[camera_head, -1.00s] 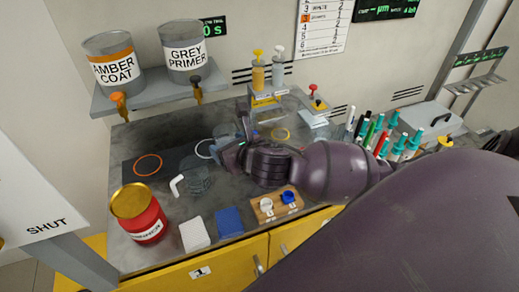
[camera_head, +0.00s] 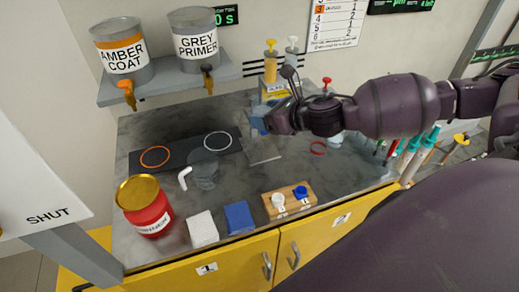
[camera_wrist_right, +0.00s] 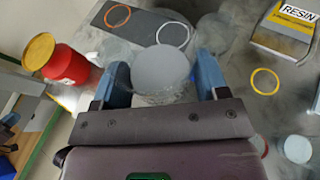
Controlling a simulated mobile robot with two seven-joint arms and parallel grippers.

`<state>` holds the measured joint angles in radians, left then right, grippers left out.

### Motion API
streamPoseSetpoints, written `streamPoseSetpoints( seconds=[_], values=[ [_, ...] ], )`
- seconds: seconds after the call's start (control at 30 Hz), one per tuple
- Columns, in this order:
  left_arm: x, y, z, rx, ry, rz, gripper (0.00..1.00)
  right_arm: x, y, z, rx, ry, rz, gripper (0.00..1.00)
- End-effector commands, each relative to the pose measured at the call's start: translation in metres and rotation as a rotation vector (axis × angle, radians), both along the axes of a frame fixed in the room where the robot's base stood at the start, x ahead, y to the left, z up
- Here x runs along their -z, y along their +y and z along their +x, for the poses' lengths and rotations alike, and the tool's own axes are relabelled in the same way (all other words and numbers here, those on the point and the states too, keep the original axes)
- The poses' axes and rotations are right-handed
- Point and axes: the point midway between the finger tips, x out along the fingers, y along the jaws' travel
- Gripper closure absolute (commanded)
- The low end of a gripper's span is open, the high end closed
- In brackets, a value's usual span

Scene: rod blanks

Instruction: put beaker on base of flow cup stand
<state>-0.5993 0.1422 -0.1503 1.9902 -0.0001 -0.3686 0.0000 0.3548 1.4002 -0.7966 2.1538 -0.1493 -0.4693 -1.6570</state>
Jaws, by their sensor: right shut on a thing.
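My right gripper (camera_head: 264,123) is over the back middle of the bench, below the pump bottles. In the right wrist view its blue fingers (camera_wrist_right: 161,80) close on both sides of a round, grey-topped vessel (camera_wrist_right: 160,68), which looks like the beaker. In the head view the gripper mostly hides that vessel. A pale grey plate-like patch (camera_head: 264,153) shows below the gripper; I cannot tell whether it is the base of the flow cup stand. A clear vessel with a white handle (camera_head: 203,172) stands on the bench to the left. My left gripper is not in view.
A dark mat (camera_head: 186,150) carries an orange and a white ring. A red tin (camera_head: 146,207), white block (camera_head: 202,229), blue block (camera_head: 239,217) and wooden holder (camera_head: 289,200) line the front. A resin box (camera_wrist_right: 283,28) stands behind.

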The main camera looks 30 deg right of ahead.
Motion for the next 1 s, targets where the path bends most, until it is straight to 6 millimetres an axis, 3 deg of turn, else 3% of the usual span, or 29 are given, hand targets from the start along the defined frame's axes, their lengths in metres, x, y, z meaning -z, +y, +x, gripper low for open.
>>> streamPoseSetpoints(
  seconds=[0.4,1.0],
  values=[
    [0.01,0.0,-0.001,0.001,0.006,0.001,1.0,0.008,-0.01,-0.009,-0.227,0.001,-0.003,0.62],
    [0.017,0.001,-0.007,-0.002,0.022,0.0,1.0,0.029,-0.014,-0.028,-0.403,0.001,0.004,0.62]
  ],
)
